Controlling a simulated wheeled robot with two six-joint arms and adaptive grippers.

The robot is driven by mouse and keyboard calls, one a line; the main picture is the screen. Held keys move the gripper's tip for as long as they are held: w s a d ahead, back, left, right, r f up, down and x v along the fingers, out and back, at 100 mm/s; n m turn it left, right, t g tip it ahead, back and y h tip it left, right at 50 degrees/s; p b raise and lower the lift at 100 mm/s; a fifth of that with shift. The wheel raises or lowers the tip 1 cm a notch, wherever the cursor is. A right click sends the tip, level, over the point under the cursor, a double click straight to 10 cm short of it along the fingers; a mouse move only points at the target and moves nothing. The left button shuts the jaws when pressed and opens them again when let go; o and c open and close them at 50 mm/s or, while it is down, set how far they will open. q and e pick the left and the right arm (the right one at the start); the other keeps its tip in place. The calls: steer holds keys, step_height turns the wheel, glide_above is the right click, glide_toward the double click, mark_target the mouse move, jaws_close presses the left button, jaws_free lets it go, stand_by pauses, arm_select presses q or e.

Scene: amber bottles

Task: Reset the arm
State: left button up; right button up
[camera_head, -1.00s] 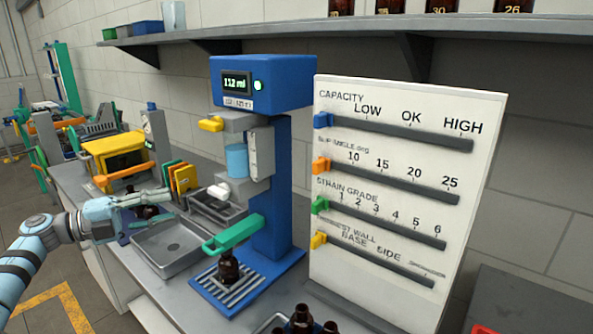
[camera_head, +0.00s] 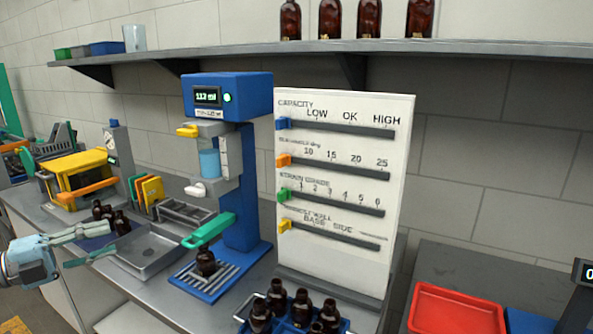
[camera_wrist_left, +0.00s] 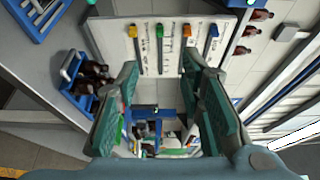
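My left gripper (camera_head: 97,243) comes in from the left in the head view, at the left front of the bench near a grey metal tray (camera_head: 150,252). Its fingers are spread apart with nothing between them. In the left wrist view the gripper (camera_wrist_left: 158,95) also shows its two green-padded fingers wide apart, with the slider board (camera_wrist_left: 150,40) and the blue machine beyond them. The gripper touches no bottle that I can see. My right gripper is in neither view.
Amber bottles (camera_head: 302,308) stand in a blue rack at the front. One bottle (camera_head: 206,262) stands under the blue dispenser (camera_head: 228,95). Several bottles (camera_head: 121,223) stand behind the left gripper. A red tray (camera_head: 455,309) is at right. Shelf bottles (camera_head: 330,18) are above.

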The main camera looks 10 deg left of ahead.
arm_select(q)
steer(key=w+a+n+t+y, duration=0.45)
steer(key=a+n+y, duration=0.25)
steer(key=a, duration=0.3)
steer(key=a+f+n+y, duration=0.4)
steer(key=f+n+y, duration=0.3)
steer(key=f, duration=0.5)
steer(key=s+d+f+n+g+y, duration=0.1)
steer(key=s+f+n+g, duration=0.25)
steer(key=f, duration=0.65)
steer(key=s+d+f+n+g+y, duration=0.15)
steer(key=s+f, duration=0.25)
steer(key=f, duration=0.6)
steer(key=s+d+f+n+g+y, duration=0.1)
steer(key=s+f+n+g, duration=0.2)
steer(key=f, duration=0.7)
steer(key=s+d+f+n+g+h, duration=0.25)
steer(key=s+d+f+g, duration=0.35)
steer(key=s+d+f, duration=1)
steer(key=s+d+f+g+h, duration=0.1)
steer(key=s+d+f, duration=0.2)
steer(key=s+d, duration=0.2)
steer(key=s+d+f+g+h, duration=0.1)
steer(key=s+d+f, duration=0.2)
steer(key=s+d, duration=0.3)
steer(key=s+d+f+n+g+h, duration=0.1)
steer(key=s+d+f, duration=0.2)
steer(key=s+d, duration=0.3)
steer(key=s, duration=0.3)
steer(key=shift+d, duration=0.15)
